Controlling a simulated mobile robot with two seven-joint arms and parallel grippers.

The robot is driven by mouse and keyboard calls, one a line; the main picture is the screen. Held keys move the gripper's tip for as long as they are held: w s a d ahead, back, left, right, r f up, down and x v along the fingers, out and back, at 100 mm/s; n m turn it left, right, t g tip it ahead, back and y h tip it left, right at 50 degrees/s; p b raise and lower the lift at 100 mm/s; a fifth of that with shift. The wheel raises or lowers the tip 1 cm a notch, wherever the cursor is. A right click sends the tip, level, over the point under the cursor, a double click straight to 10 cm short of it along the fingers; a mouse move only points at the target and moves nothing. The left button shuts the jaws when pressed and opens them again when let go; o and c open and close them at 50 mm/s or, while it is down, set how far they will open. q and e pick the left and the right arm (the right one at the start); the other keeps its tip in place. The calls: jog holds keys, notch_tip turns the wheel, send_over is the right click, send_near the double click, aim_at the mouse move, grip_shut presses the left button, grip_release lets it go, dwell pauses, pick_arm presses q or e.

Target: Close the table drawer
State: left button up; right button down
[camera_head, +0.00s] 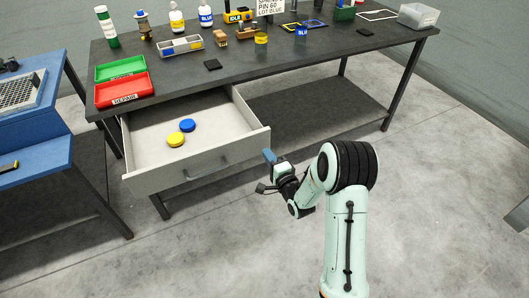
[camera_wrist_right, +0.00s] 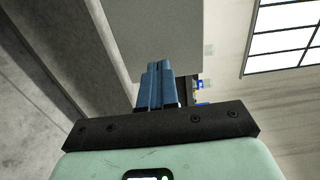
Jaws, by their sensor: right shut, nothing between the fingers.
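The table drawer (camera_head: 202,168) is pulled well out from under the dark table (camera_head: 290,60). Its light grey front has a dark handle. A yellow disc (camera_head: 176,140) and a blue disc (camera_head: 187,125) lie inside it. My right gripper (camera_head: 268,156) is beside the right end of the drawer front; I cannot tell whether it touches. In the right wrist view its blue fingers (camera_wrist_right: 157,84) are shut with nothing between them, and a plain grey panel (camera_wrist_right: 180,35), apparently the drawer front, stands ahead of them. My left gripper is out of view.
A green tray (camera_head: 120,68) and a red tray (camera_head: 123,89) sit above the drawer. Bottles, small containers and a clear bin (camera_head: 418,16) stand along the tabletop. A blue bench (camera_head: 35,125) is at the left. The floor before the drawer is clear.

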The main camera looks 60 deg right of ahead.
aim_at(261, 145)
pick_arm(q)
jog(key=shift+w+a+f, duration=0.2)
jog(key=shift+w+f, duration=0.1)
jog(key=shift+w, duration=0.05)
pick_arm(e)
jog(key=shift+x, duration=1.4)
jog(key=shift+w, duration=0.15)
